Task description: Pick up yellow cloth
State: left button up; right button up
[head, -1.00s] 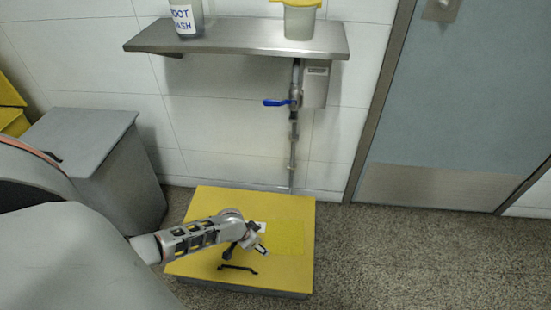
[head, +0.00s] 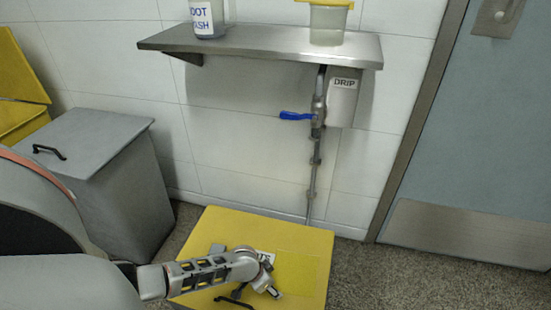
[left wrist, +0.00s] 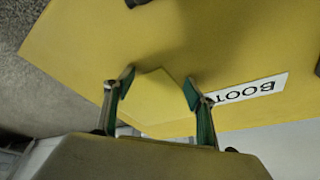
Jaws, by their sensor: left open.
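A thin yellow cloth (head: 304,268), slightly brighter than its surroundings, appears to lie flat on the yellow lid (head: 225,225) of a low bin. In the left wrist view a yellow patch with clear edges (left wrist: 158,103), apparently the cloth, shows between my fingers. My left gripper (head: 272,290) is over the lid, at the cloth's near left side. In the left wrist view its green-padded fingers (left wrist: 157,87) are apart, with nothing clasped. Whether they touch the cloth I cannot tell. My right gripper is not in view.
The lid has a black handle (head: 233,302) and a white label (left wrist: 250,88) reading BOOT. A grey bin (head: 105,160) stands left. A steel shelf (head: 260,45) with two containers, a pipe and a blue valve handle (head: 296,116) are above. A door (head: 480,140) is right.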

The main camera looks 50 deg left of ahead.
pick_arm(q)
jog(key=shift+w, duration=0.1)
jog(key=shift+f, duration=0.2)
jog(key=shift+c, duration=0.3)
jog(key=c, duration=0.6)
grip_shut()
dwell(0.6)
